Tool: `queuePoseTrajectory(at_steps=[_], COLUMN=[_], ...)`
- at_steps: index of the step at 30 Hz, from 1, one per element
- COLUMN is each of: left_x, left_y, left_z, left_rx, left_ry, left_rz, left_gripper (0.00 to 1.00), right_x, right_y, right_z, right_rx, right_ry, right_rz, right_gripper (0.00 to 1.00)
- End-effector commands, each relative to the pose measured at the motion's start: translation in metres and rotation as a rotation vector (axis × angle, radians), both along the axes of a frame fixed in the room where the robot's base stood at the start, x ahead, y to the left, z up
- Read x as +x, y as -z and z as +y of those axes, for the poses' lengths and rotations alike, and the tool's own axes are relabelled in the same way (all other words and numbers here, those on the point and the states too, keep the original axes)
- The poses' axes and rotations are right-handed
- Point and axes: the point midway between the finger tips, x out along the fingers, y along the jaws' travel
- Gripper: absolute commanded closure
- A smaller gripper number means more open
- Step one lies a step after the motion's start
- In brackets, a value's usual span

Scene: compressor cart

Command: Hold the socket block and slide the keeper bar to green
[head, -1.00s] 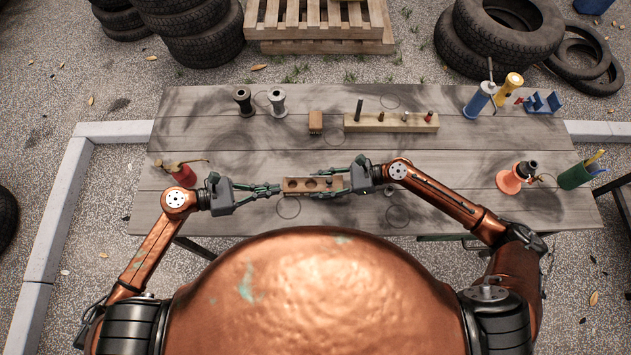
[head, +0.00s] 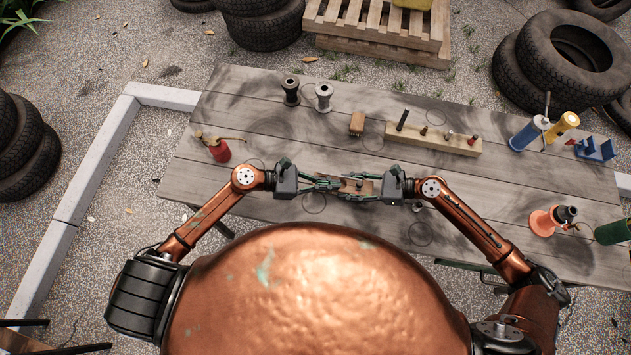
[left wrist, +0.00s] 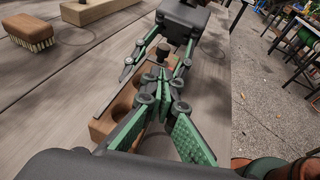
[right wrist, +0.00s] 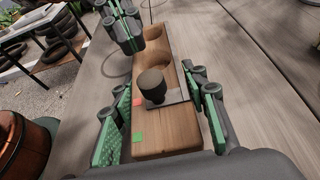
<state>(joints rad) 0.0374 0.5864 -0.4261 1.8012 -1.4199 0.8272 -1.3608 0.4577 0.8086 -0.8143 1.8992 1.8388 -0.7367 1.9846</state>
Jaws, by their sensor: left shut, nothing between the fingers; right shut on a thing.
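The wooden socket block (head: 360,187) lies near the table's front edge; its round sockets show in the right wrist view (right wrist: 158,50). A dark knob (right wrist: 153,86) stands on the grey keeper bar (right wrist: 180,97) across the block. The knob is beside the red mark (right wrist: 138,101); the green mark (right wrist: 138,137) is nearer the right gripper's base. My right gripper (right wrist: 170,105) is shut on the block, fingers along both sides. My left gripper (left wrist: 165,78) is shut and empty above the block's socket end, its tips pointing toward the knob. It partly hides the block.
A brush (head: 357,124) and a wooden strip with pegs (head: 433,138) lie farther back. Blue and yellow cylinders (head: 530,132) and an orange-based item (head: 547,220) are at right.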

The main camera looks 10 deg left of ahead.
Motion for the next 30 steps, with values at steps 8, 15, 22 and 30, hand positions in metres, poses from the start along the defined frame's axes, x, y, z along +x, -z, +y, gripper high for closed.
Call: queuePoseTrajectory(at_steps=[8,15,22,30], left_x=[0.01,0.012,0.012,0.012], left_y=[0.001,0.001,0.001,0.0], left_z=[-0.036,-0.041,-0.042,-0.072], left_rx=[-0.001,0.0,0.0,-0.001], left_ry=[0.0,-0.001,-0.001,0.0], left_rz=[0.001,0.001,0.001,-0.001], left_gripper=[1.0,1.0,1.0,1.0], right_x=[0.0,0.0,0.0,0.0], right_y=[0.0,0.0,0.0,0.0], right_z=[0.0,0.0,0.0,0.0], right_rx=[0.0,0.0,0.0,0.0], right_ry=[0.001,0.001,0.0,0.0], right_rz=[0.0,0.0,0.0,0.0], right_gripper=[0.91,0.91,0.91,0.91])
